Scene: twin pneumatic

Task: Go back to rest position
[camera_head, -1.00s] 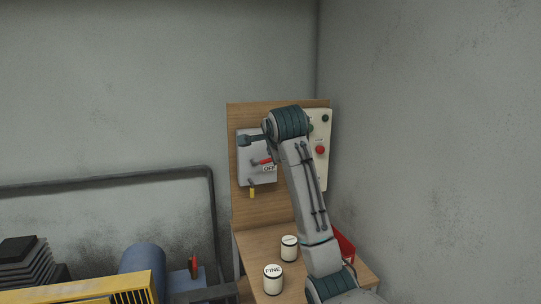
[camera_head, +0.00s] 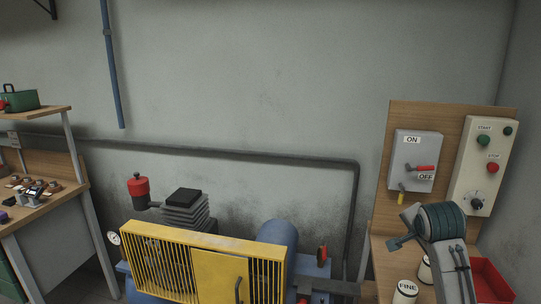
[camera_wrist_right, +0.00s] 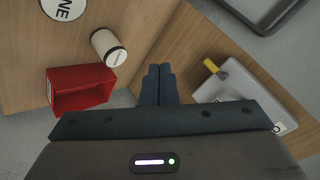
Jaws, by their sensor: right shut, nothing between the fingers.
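My right gripper (camera_head: 394,244) shows in the head view at the lower right, below the grey switch box and in front of the wooden board. In the right wrist view its two fingers (camera_wrist_right: 159,72) are together and empty. They point between the red bin and the switch box, apart from both. My right arm's teal wrist hides part of the board's lower side. My left gripper is in no view.
The wooden board (camera_head: 400,118) carries the switch box (camera_head: 405,150), its red lever by OFF, and a cream START/STOP panel (camera_head: 473,170). Canisters (camera_head: 405,291) and a red bin (camera_wrist_right: 80,90) stand below. A yellow-guarded compressor (camera_head: 205,265) stands left, a workbench (camera_head: 45,210) farther left.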

